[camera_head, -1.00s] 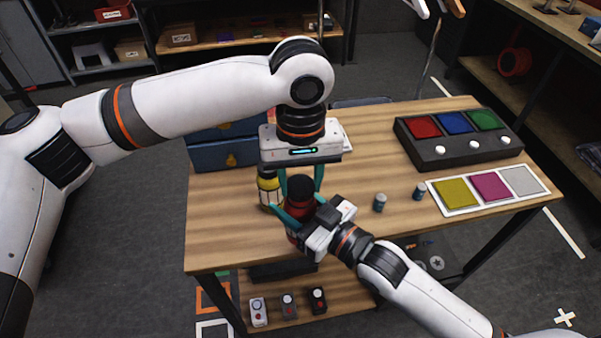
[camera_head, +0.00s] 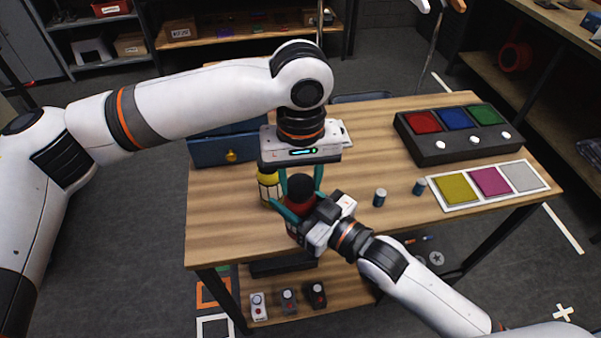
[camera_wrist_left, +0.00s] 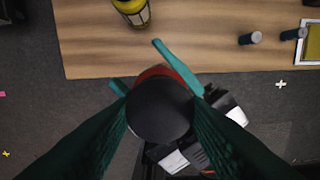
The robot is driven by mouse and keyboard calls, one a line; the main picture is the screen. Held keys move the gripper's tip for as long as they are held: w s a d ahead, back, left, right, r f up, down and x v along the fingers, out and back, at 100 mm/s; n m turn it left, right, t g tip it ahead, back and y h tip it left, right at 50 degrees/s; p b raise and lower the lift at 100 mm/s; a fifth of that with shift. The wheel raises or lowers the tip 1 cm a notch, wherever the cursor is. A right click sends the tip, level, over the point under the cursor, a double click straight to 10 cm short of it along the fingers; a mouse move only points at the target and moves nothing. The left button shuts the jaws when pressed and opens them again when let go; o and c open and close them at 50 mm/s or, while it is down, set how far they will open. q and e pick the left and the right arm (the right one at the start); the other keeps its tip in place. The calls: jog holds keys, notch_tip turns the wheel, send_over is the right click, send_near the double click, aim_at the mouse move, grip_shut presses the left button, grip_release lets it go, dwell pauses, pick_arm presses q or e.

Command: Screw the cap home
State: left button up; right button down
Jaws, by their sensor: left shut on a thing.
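The black cap (camera_head: 300,186) sits on top of a red bottle (camera_head: 301,203), over the table's front part. My left gripper (camera_head: 301,178) points straight down from above, its teal fingers shut on the cap's sides. In the left wrist view the round cap (camera_wrist_left: 160,108) fills the space between the fingers and hides most of the bottle. My right gripper (camera_head: 299,208) comes in from the lower right, with its teal fingers on either side of the bottle's body. The bottle looks upright. The seam between cap and bottle is too small to judge.
A yellow bottle (camera_head: 269,186) stands close behind and left of the red one. Two small blue-grey cans (camera_head: 379,198) (camera_head: 419,187) stand to the right. Farther right are a button box (camera_head: 462,155) and a colour-patch board (camera_head: 440,207). A blue drawer unit (camera_head: 213,150) is at back left.

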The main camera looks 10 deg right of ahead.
pick_arm(q)
jog(key=m, duration=0.5)
jog(key=shift+m, duration=0.3)
jog(key=m, duration=0.7)
jog(key=shift+a, duration=0.1)
jog(key=m, duration=0.7)
jog(key=shift+w, duration=0.15)
jog(key=m, duration=1.4)
jog(key=shift+w, duration=0.1)
jog(key=m, duration=0.4)
jog(key=shift+f+m, duration=0.1)
jog(key=shift+m, duration=0.3)
jog(key=m, duration=1.3)
jog(key=shift+d+m, duration=0.2)
jog(key=shift+m, duration=0.1)
